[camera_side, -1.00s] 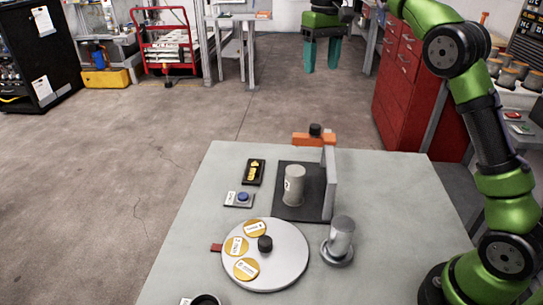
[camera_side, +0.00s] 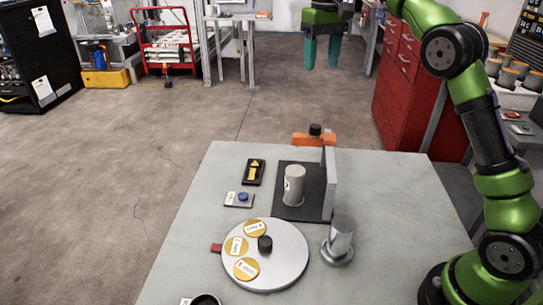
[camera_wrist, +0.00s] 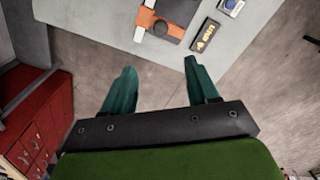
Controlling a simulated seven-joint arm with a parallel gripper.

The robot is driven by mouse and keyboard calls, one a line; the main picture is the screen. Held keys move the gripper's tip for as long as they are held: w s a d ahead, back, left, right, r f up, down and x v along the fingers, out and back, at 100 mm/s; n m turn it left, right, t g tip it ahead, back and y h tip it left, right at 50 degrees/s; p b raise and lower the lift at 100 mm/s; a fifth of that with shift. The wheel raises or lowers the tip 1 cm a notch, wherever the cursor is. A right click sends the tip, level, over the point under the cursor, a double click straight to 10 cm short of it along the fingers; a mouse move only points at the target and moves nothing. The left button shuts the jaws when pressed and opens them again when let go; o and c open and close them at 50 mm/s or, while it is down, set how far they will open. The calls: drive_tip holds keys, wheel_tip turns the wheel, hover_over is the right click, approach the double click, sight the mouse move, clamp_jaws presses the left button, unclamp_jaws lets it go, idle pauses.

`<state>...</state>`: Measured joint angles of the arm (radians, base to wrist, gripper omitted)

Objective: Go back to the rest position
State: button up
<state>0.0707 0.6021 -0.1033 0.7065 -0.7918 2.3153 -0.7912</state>
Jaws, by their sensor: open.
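My gripper (camera_side: 322,52) shows at the top of the side view, with green fingers pointing down, raised clear of the table (camera_side: 190,247). Its two fingers are spread apart with nothing between them. In the wrist view the open gripper (camera_wrist: 160,82) shows both green fingertips against the floor and the table's edge. A grey cylinder (camera_side: 294,186) stands upright on the black plate (camera_side: 290,213) beside an upright grey wall (camera_side: 330,185) with an orange clamp (camera_side: 314,139).
A round disc (camera_side: 285,275) with yellow labels and a black knob lies at the front of the table. A metal post (camera_side: 341,238) stands right of it. A blue button box (camera_side: 239,199) and a black box (camera_side: 254,172) lie left. A red cabinet (camera_side: 399,95) stands behind.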

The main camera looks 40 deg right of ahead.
drive_tip(key=s+a+f+t, duration=0.2)
drive_tip(key=s+a+f, duration=0.1)
drive_tip(key=s, duration=0.5)
drive_tip(key=s+a+f+m+t+y, duration=0.1)
drive_tip(key=s+a+f+t, duration=0.1)
drive_tip(key=s, duration=0.6)
drive_tip(key=s+a+f+t+y, duration=0.1)
drive_tip(key=s+a+f+t, duration=0.2)
drive_tip(key=s, duration=0.6)
drive_tip(key=shift+a+f+m, duration=0.4)
drive_tip(key=shift+a+f, duration=0.05)
